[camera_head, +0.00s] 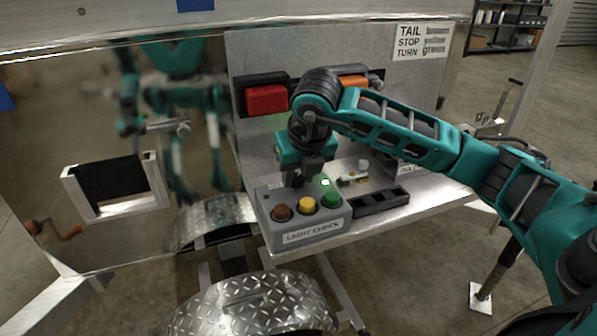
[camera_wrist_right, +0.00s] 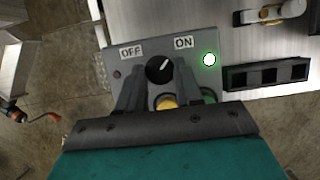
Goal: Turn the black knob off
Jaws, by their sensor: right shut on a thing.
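The grey light check box (camera_head: 313,226) stands on the metal shelf, with brown, yellow and green buttons along its front. The black knob (camera_wrist_right: 159,69) is on its top between the OFF and ON labels; its white mark points up and right, toward ON. A small round light (camera_wrist_right: 209,59) beside ON glows green; it also shows in the head view (camera_head: 326,183). My right gripper (camera_head: 300,180) reaches down over the box, its fingers shut on the knob's sides. In the head view the gripper hides the knob. My left gripper is not in view.
A black slotted holder (camera_head: 381,201) lies just right of the box. A red lamp (camera_head: 267,99) and an orange lamp (camera_head: 354,82) are on the upright panel behind. A diamond-plate fender (camera_head: 250,305) is below in front. The shiny trailer wall at left shows my reflection.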

